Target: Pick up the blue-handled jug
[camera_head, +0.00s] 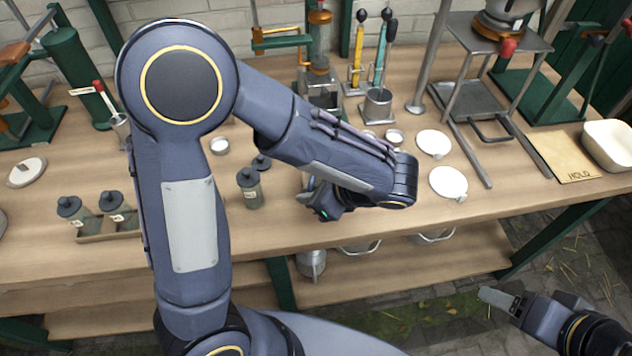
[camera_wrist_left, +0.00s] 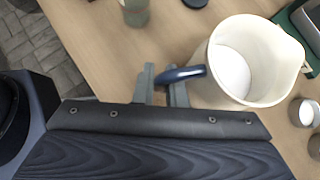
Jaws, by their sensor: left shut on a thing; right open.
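The jug (camera_wrist_left: 245,50) is cream-white and stands open-topped at the upper right of the left wrist view. Its blue handle (camera_wrist_left: 182,74) points left towards my left gripper (camera_wrist_left: 162,88). The two fingers are shut on the handle, one on each side. In the head view my left gripper (camera_head: 322,208) is over the bench's front part, and my own arm hides most or all of the jug there. My right gripper (camera_head: 500,300) is open and empty at the lower right, out in front of the bench.
The wooden bench (camera_head: 400,215) holds a dark-lidded jar (camera_head: 250,188) close left of my left gripper. White discs (camera_head: 448,183) lie to the right, and a metal cup (camera_head: 377,105) stands behind. A lower shelf (camera_head: 400,270) runs beneath.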

